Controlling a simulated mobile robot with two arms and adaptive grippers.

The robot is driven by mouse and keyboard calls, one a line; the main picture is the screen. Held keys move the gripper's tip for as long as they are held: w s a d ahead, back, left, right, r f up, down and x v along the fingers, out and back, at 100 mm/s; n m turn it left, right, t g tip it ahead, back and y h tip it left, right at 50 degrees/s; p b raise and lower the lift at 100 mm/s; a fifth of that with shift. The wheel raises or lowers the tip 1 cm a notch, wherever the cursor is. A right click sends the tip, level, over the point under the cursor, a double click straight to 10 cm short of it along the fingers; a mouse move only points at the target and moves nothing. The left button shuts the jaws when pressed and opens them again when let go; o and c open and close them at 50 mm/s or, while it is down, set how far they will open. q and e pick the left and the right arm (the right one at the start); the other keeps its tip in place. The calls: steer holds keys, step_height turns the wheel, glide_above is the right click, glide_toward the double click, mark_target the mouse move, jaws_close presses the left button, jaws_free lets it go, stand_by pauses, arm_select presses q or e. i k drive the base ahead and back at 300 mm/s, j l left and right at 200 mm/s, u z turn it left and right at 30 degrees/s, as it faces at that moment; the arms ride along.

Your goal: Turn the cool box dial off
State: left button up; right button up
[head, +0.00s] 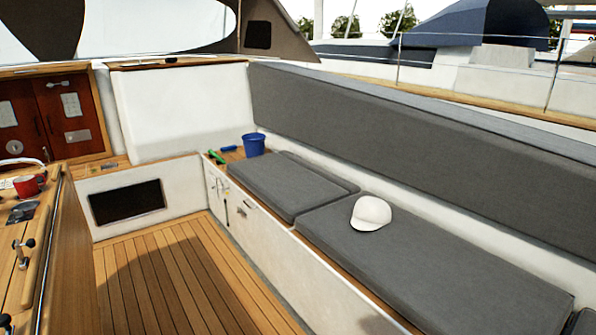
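I cannot pick out a cool box or its dial with certainty in the head view. A small pale round fitting (14,147) shows on the dark red cabin doors (58,118) at the left, but I cannot tell what it is. Neither of my grippers is in view.
A wooden table (75,250) with a red mug (27,186) stands at the left. A grey-cushioned bench (430,265) on the right bears a white cap (371,213). A blue bucket (253,145) stands at the bench's far end. The plank floor (175,275) between is clear.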

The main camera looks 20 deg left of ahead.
mark_target(19, 214)
steer(key=i+j+u, duration=0.15)
steer(key=i+u, duration=0.6)
steer(key=i, duration=0.2)
steer(key=i+l+u, duration=0.1)
steer(key=i+u, duration=0.3)
steer(key=i+l+u, duration=0.35)
steer(key=i, duration=0.2)
steer(key=i+u, duration=0.95)
steer(key=i+l+u, duration=0.25)
steer(key=u, duration=0.2)
